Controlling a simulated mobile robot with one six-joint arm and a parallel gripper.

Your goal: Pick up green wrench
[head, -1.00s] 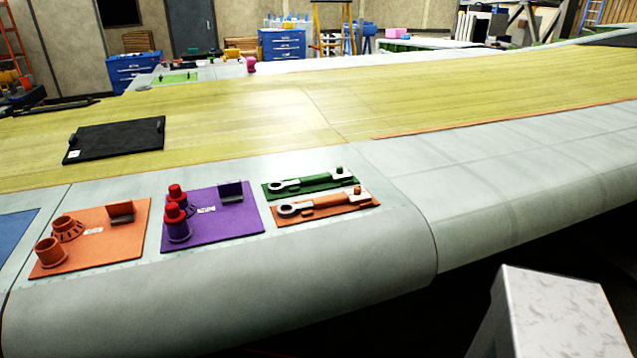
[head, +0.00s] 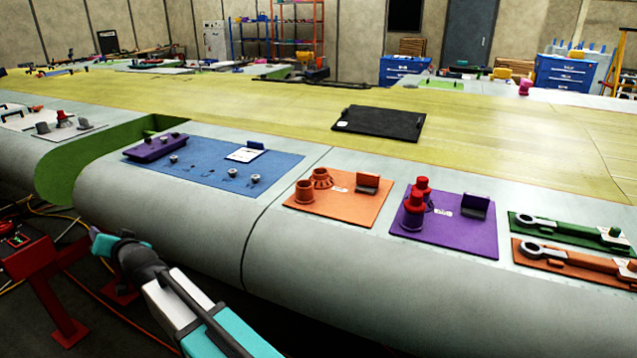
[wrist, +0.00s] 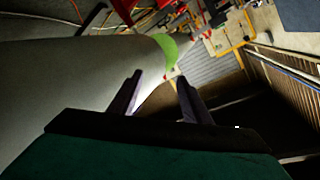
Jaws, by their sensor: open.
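The green wrench (head: 570,230) lies on a dark green mat on the wing's front edge, at the far right of the head view. An orange wrench (head: 575,258) lies on an orange mat just in front of it. My gripper (wrist: 160,84) shows in the wrist view with its two fingers apart and nothing between them. It is beside the wing's curved edge, far to the left of the wrenches. In the head view my arm is at the lower left, and its fingers cannot be made out there. The wrenches are not in the wrist view.
The wing's rounded front edge (head: 330,265) runs across the view. Purple (head: 455,240), orange (head: 352,212) and blue (head: 285,172) mats with parts lie left of the wrenches. A red stand (head: 45,275) is on the floor at left, with cables nearby. A black case (head: 378,123) lies farther back.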

